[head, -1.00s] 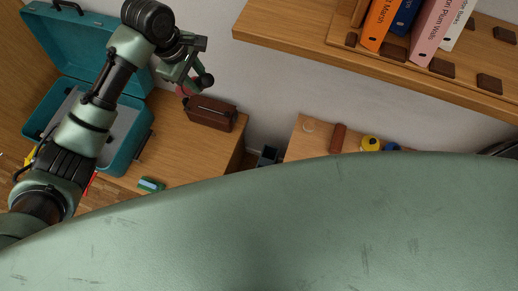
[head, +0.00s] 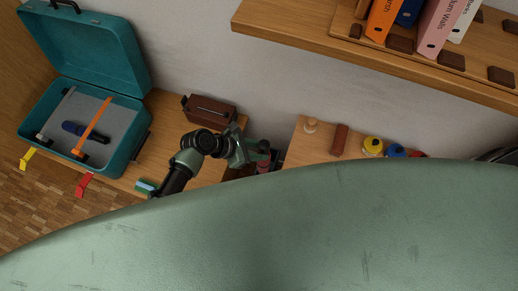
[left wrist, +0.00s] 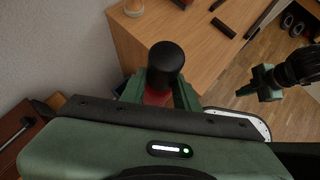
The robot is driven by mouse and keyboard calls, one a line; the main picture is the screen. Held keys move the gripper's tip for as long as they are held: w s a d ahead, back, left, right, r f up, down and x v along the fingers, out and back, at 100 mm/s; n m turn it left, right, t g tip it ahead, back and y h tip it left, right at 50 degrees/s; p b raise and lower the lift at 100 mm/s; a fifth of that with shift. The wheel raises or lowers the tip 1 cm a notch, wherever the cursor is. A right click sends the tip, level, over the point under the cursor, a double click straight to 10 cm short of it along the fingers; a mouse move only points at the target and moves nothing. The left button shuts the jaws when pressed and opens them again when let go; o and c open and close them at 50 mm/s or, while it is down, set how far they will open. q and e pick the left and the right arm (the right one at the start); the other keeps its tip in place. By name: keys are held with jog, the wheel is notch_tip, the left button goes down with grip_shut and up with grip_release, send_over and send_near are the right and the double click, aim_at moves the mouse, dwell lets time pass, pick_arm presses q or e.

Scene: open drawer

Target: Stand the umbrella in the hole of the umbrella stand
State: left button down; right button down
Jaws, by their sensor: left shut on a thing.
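My left gripper (head: 258,155) is shut on the umbrella, at the gap between the two wooden cabinets. The umbrella's rounded black handle (left wrist: 166,62) points up toward the left wrist camera, with some red (left wrist: 157,97) below it between the fingers. In the head view a small red and dark part of the umbrella (head: 263,167) shows at the gripper. The umbrella stand (head: 280,157) shows only as a dark edge in the gap behind the gripper; its hole and the umbrella's lower end are hidden. My right gripper (left wrist: 262,84) shows at the right of the left wrist view, its jaws unclear.
An open teal case (head: 128,150) and a brown box (head: 209,110) are on the left cabinet. The right cabinet (left wrist: 190,25) carries several small items, including a yellow one (head: 372,146). A wall shelf with binders (head: 300,30) overhangs at upper right.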

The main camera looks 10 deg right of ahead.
pick_arm(q)
jog(key=shift+r, duration=0.1)
jog(key=shift+d+r+p, duration=0.1)
jog(key=shift+r+p, duration=0.2)
jog(key=shift+p, duration=0.4)
jog(key=shift+f+b, duration=5.75)
jog(key=shift+f, duration=2.45)
jog(key=c, duration=1)
grip_release()
jog(key=shift+o, duration=0.2)
